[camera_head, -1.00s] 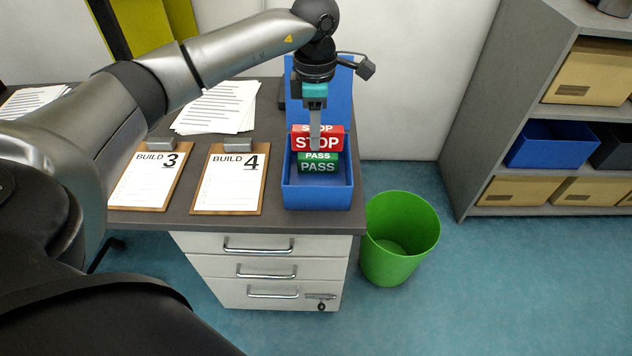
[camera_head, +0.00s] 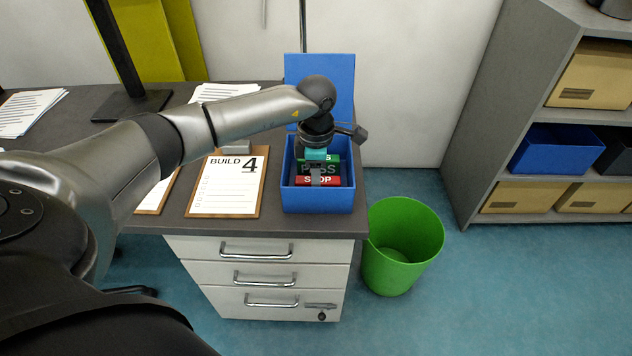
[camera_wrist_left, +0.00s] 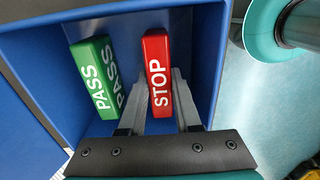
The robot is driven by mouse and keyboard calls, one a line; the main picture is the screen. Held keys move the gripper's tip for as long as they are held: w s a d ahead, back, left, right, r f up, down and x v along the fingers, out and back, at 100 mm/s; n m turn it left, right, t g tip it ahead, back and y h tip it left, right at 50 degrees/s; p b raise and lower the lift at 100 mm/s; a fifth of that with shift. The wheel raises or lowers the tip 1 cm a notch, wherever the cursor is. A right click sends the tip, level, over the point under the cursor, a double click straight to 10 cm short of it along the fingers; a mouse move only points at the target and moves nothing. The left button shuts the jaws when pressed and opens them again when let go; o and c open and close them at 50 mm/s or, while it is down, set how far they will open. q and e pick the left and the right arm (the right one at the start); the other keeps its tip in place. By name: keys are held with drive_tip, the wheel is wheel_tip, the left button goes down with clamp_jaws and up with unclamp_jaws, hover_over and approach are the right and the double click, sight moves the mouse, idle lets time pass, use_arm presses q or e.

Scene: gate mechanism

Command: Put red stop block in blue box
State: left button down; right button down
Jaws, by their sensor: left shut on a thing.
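The red stop block (camera_head: 333,181) is inside the open blue box (camera_head: 318,202), at the near side of it. My left gripper (camera_head: 315,176) reaches down into the box and is shut on the red block. In the left wrist view the red block (camera_wrist_left: 157,70) sits between the two fingers, low in the blue box (camera_wrist_left: 42,82). I cannot tell whether it touches the box floor. The green pass block (camera_wrist_left: 95,80) lies beside it, apart from it. In the head view the green block (camera_head: 335,166) is behind the red one, partly hidden by the gripper. My right gripper is not in view.
The box stands at the desk's right end with its lid (camera_head: 325,75) raised behind. A clipboard marked 4 (camera_head: 226,190) lies left of it. A green bin (camera_head: 400,245) stands on the floor to the right, and shelves (camera_head: 500,130) beyond.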

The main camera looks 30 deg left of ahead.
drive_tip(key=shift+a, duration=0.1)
use_arm(q)
drive_tip(key=c, duration=1.1)
unclamp_jaws()
drive_tip(key=shift+f, duration=0.1)
drive_tip(key=o, duration=0.5)
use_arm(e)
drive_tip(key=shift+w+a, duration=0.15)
use_arm(q)
wheel_tip(320, 180, up, 5)
drive_tip(key=shift+w+p, duration=0.1)
drive_tip(key=shift+p, duration=0.7)
wheel_tip(320, 180, up, 7)
drive_tip(key=p, duration=0.1)
drive_tip(key=shift+p, duration=0.35)
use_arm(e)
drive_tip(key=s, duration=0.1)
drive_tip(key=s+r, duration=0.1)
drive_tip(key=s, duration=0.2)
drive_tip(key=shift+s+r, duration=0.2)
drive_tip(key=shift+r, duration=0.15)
